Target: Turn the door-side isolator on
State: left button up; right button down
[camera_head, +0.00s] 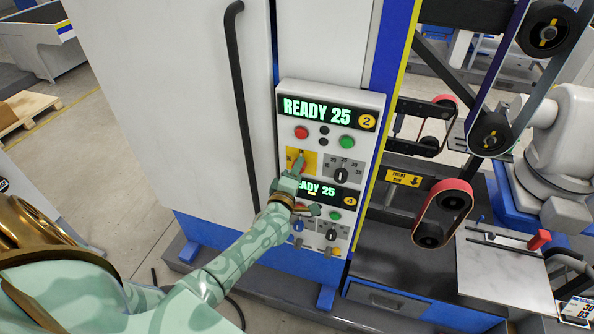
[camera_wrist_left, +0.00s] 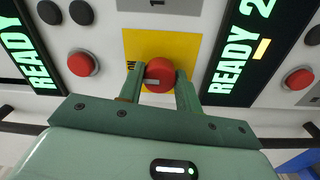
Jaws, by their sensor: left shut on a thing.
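The red isolator knob (camera_wrist_left: 159,70) sits on a yellow plate (camera_wrist_left: 188,45) in the left wrist view, between two READY displays. My left gripper (camera_wrist_left: 159,84) is shut on this knob, one finger on each side. In the head view the yellow plate (camera_head: 309,161) is in the upper half of the control panel, on the side toward the cabinet's black handle. There my left gripper (camera_head: 297,174) reaches up to it from below and hides most of the knob. My right gripper is not in view.
The upper display (camera_head: 316,113) reads READY 25. A red button (camera_head: 301,132) and a green button (camera_head: 347,142) sit below it. A lower display (camera_head: 331,191) and its controls are partly behind my left gripper and forearm. Belt machinery (camera_head: 443,213) stands to the right.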

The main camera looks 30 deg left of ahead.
pick_arm(q)
jog(key=o, duration=1)
jog(key=v, duration=1.6)
jog(key=shift+d+b, duration=0.2)
jog(key=shift+b, duration=0.1)
jog(key=shift+s+f, duration=0.1)
